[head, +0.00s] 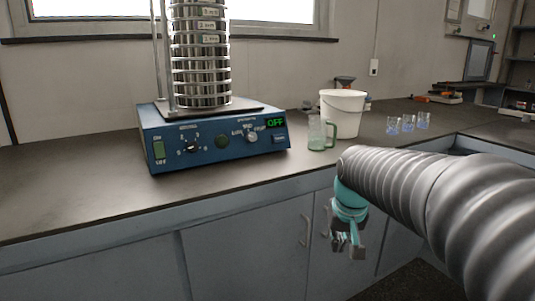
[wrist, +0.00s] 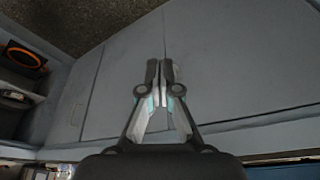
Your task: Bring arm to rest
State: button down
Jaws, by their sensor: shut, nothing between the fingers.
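My arm (head: 440,205) reaches in from the right in the head view, covered in a grey ribbed sleeve. My gripper (head: 347,250) hangs below its teal wrist, in front of the cabinet doors and below the counter edge. In the wrist view my gripper (wrist: 166,70) is shut, its fingertips together with nothing between them, with cabinet fronts beyond. The blue sieve shaker (head: 215,145) stands on the counter with a stack of metal sieves (head: 201,60). Its display reads OFF.
A white bucket (head: 342,112) and a glass jug with a green handle (head: 318,134) stand right of the shaker. Several small blue-tinted beakers (head: 408,123) stand farther right. The dark counter (head: 70,190) is clear on the left. Cabinet doors (head: 250,250) lie below.

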jog(key=s+f+t, duration=0.2)
jog(key=s, duration=1.8)
jog(key=shift+s+a+f, duration=0.3)
jog(key=shift+s+a, duration=0.05)
jog(key=shift+a, duration=0.1)
